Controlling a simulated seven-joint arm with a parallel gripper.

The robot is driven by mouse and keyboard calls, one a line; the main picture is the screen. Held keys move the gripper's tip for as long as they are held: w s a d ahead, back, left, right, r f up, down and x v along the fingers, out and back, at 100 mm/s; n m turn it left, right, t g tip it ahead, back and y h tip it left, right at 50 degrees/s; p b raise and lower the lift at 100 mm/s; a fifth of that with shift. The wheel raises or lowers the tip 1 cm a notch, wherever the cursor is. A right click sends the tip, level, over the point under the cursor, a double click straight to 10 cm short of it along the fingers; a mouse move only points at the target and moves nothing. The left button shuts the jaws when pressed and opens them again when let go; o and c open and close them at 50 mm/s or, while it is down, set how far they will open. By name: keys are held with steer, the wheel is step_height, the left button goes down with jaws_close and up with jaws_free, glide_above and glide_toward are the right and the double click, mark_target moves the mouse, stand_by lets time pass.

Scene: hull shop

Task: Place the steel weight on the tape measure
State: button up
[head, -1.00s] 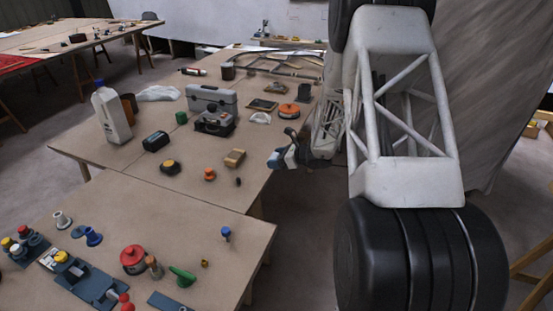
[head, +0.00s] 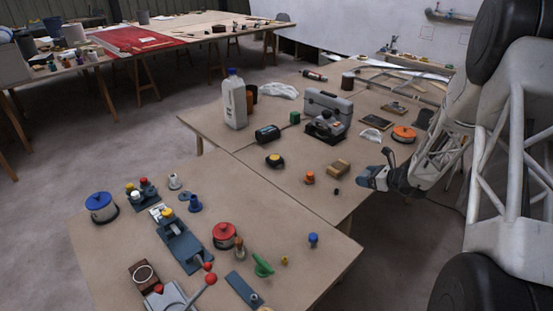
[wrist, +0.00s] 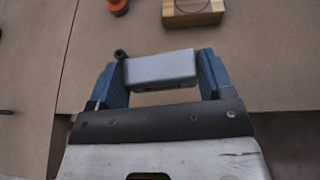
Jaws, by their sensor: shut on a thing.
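My gripper (head: 364,179) is at the right edge of the workbench in the head view. In the wrist view its two blue fingers (wrist: 161,72) are shut on a grey metal block, the steel weight (wrist: 160,66), held level between them above the bench. In the head view the weight is hard to tell from the fingers. A small black-and-yellow round-cornered thing (head: 275,161), which looks like the tape measure, lies on the bench to the left of my gripper. It is not in the wrist view.
Between them stand a wooden block (head: 339,168), an orange knob (head: 310,177) and a small dark peg (head: 336,191). The wooden block also shows in the wrist view (wrist: 181,19). A grey toolbox (head: 327,106) and white jug (head: 234,102) stand farther back. Bare bench surrounds the black-and-yellow thing.

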steer(key=w+a+r+n+g+y, duration=0.1)
steer(key=a+n+g, duration=0.1)
steer(key=a, duration=1.3)
steer(key=w+a+r+n+g+y, duration=0.1)
steer(key=a+r, duration=0.1)
steer(key=a, duration=1.3)
steer(key=shift+r+n+g, duration=0.25)
steer(key=shift+n+g, duration=0.15)
steer(key=shift+a, duration=0.1)
glide_above(278, 158)
steer(key=shift+s+f, duration=0.45)
steer(key=shift+f, duration=0.3)
steer(key=shift+w+a+f, duration=0.1)
steer(key=shift+w+a, duration=0.05)
steer(key=shift+w, duration=0.35)
steer(key=shift+s+f, duration=0.1)
steer(key=shift+f, duration=1.55)
steer(key=shift+f, duration=0.2)
